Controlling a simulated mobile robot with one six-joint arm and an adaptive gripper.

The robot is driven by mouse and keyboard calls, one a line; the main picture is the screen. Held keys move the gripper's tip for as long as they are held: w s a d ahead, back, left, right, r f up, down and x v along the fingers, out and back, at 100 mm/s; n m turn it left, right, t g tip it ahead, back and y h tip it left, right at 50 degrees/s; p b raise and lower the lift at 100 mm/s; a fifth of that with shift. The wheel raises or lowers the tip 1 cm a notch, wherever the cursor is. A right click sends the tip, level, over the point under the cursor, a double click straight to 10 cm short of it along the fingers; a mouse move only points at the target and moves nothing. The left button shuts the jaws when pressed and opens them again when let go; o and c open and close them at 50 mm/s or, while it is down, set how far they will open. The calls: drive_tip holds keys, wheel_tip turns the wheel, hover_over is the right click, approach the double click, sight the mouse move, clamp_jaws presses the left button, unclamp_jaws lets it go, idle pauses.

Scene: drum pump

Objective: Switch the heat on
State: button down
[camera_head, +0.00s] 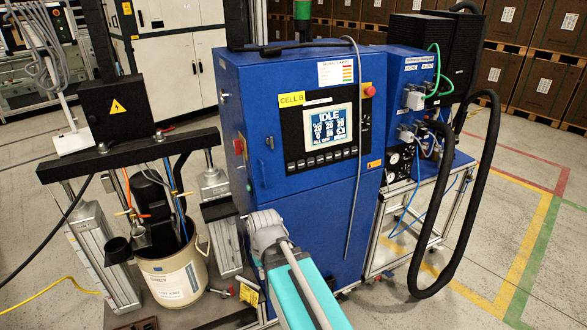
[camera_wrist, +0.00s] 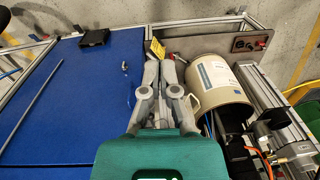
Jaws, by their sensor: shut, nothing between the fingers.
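The blue cabinet (camera_head: 290,215) stands in the middle of the head view, with the CELL B label on its front. Its screen (camera_head: 328,126) reads IDLE above rows of numbers. A row of small buttons (camera_head: 322,158) runs under the screen; their labels are too small to read. A red switch (camera_head: 239,146) sits on the cabinet's left side. My gripper (camera_wrist: 160,60) is shut and empty in the wrist view, beside the cabinet's blue side (camera_wrist: 75,110). It appears close to a yellow tag (camera_wrist: 156,48). I cannot tell which control is the heat switch.
A cream drum (camera_head: 172,275) stands under the press frame left of the cabinet. A metal panel with a red knob (camera_wrist: 262,43) shows in the wrist view. A thick black hose (camera_head: 490,160) loops down at the right. Open floor lies farther right.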

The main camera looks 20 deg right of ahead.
sight(291, 167)
drive_tip(key=w+d+r+m+t+y+b, duration=0.1)
drive_tip(key=w+d+r+t+y+b, duration=0.15)
drive_tip(key=w+y, duration=0.35)
drive_tip(key=w+d+r+m+t+y+b, duration=0.1)
drive_tip(key=w+d+t+y+b, duration=0.15)
drive_tip(key=w, duration=0.55)
drive_tip(key=w+d+r+m+t+y, duration=0.1)
drive_tip(key=d+r+t, duration=0.3)
drive_tip(key=d, duration=0.5)
drive_tip(key=w+d+r+m+t+y+b, duration=0.1)
drive_tip(key=w+d+r+t+y, duration=0.2)
drive_tip(key=d+r, duration=0.3)
drive_tip(key=w+d+t, duration=0.1)
drive_tip(key=d, duration=0.2)
drive_tip(key=shift+w+t+b, duration=0.2)
drive_tip(key=shift+t+b, duration=0.1)
drive_tip(key=shift+w+y, duration=0.15)
drive_tip(key=shift+y, duration=0.1)
drive_tip(key=shift+w+a+f+b, duration=0.1)
drive_tip(key=shift+w+f+b, duration=0.15)
drive_tip(key=shift+w, duration=1.15)
drive_tip(key=shift+w+d+f+b, duration=0.1)
drive_tip(key=shift+w+f+b, duration=0.2)
drive_tip(key=shift+w, duration=1.1)
drive_tip(key=shift+w+a+f+b, duration=0.1)
drive_tip(key=shift+w+f+b, duration=0.15)
drive_tip(key=shift+w, duration=1.15)
